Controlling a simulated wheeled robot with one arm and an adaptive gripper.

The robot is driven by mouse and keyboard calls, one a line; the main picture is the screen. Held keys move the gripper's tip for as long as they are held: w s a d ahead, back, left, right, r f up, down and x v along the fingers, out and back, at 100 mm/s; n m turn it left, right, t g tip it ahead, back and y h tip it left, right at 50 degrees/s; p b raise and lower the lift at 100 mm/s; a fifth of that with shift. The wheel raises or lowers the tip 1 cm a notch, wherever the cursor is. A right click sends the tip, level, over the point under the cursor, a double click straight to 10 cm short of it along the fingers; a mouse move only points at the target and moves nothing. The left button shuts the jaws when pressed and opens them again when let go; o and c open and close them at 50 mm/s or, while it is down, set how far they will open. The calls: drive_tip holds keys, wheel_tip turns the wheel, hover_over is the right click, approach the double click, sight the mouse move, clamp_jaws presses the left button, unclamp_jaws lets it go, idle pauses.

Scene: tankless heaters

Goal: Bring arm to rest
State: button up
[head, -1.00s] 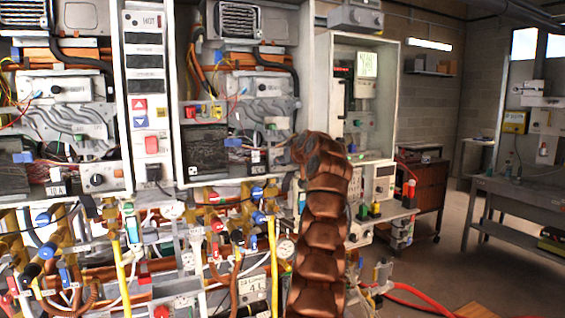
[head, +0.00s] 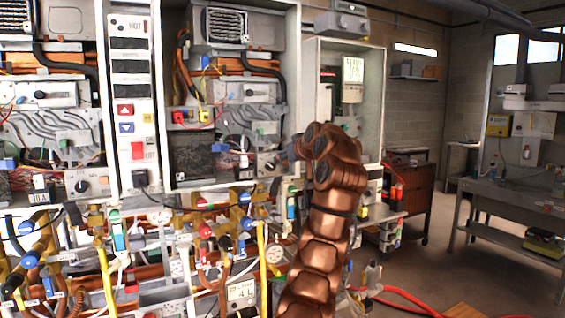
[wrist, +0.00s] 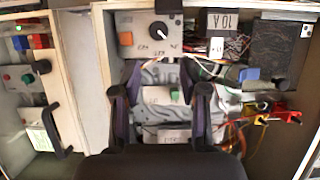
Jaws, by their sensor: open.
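My copper-coloured segmented arm (head: 325,235) rises in the lower middle of the head view, in front of the heater cabinets. Its upper end bends over near the right edge of the middle cabinet, and the gripper fingers cannot be made out there. In the wrist view my gripper (wrist: 160,95) shows two dark fingers spread apart with nothing between them. Beyond the fingers are a grey panel with wavy tubes and a small green part (wrist: 174,94). A control box with a black knob (wrist: 157,32) lies above them.
Open heater cabinets (head: 225,100) with wires, valves and pipes fill the left and middle. A control strip with red and blue buttons (head: 127,118) stands between them. A grey workbench (head: 520,205) is at the right. Red hose (head: 400,293) lies on the floor; open floor lies between.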

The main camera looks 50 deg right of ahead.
drive_tip(key=shift+s+a+r, duration=0.1)
drive_tip(key=shift+s, duration=0.15)
idle(0.5)
